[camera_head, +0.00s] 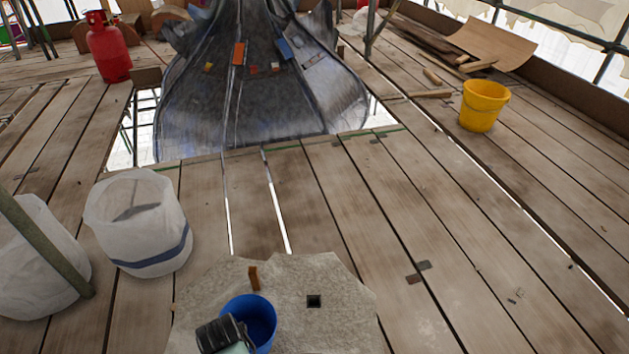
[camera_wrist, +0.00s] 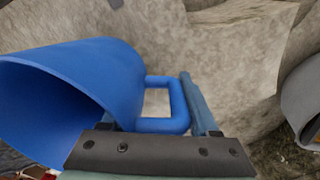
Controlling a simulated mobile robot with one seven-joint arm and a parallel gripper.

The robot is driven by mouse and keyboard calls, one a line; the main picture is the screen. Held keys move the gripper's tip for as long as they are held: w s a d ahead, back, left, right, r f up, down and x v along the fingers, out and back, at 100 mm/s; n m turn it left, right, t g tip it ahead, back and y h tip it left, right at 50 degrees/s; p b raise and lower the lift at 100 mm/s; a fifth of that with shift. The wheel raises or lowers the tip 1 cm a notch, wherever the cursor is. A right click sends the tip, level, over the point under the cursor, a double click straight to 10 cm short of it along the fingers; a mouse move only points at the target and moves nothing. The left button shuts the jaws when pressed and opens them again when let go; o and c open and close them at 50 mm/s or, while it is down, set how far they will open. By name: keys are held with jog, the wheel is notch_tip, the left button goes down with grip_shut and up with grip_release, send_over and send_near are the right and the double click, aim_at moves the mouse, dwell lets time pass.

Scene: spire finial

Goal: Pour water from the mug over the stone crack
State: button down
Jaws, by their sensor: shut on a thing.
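A blue mug (camera_head: 262,316) is at the bottom of the head view, over the near left part of the pale stone block (camera_head: 345,325). Its open mouth faces the camera; I cannot make out water inside. In the wrist view the mug (camera_wrist: 100,80) has its mouth to the left and its handle (camera_wrist: 180,118) between my fingers. My gripper (camera_head: 232,332) is shut on the handle; it also shows in the wrist view (camera_wrist: 155,112). The stone has a dark square hole (camera_head: 314,301) and an upright brown piece (camera_head: 254,278). I cannot clearly make out a crack.
A yellow bucket (camera_head: 484,105) stands at right, a red gas cylinder (camera_head: 108,47) at far left. A grey metal-clad spire (camera_head: 260,100) rises beyond. Planks right of the stone are mostly clear.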

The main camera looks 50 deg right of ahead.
jog(key=shift+s+d+t, duration=0.15)
jog(key=shift+s+t, duration=0.1)
jog(key=shift+t, duration=0.25)
jog(key=shift+s+d+r+t+y, duration=0.1)
jog(key=shift+r+t+y, duration=0.2)
jog(key=shift+y, duration=0.1)
jog(key=shift+s+d+r+t+y, duration=0.1)
jog(key=shift+s+r+t+y, duration=0.1)
jog(key=shift+r+t+y, duration=0.25)
jog(key=shift+s+d+r+t+y, duration=0.1)
jog(key=shift+s+r+t+y, duration=0.2)
jog(key=shift+t, duration=0.35)
jog(key=shift+r+b, duration=0.1)
jog(key=shift+b, duration=0.2)
jog(key=shift+s+d+t+b, duration=0.25)
jog(key=shift+t+b, duration=0.25)
jog(key=shift+b, duration=0.4)
jog(key=shift+s+t+y+b, duration=0.15)
jog(key=shift+t+y+b, duration=0.2)
jog(key=shift+b, duration=0.1)
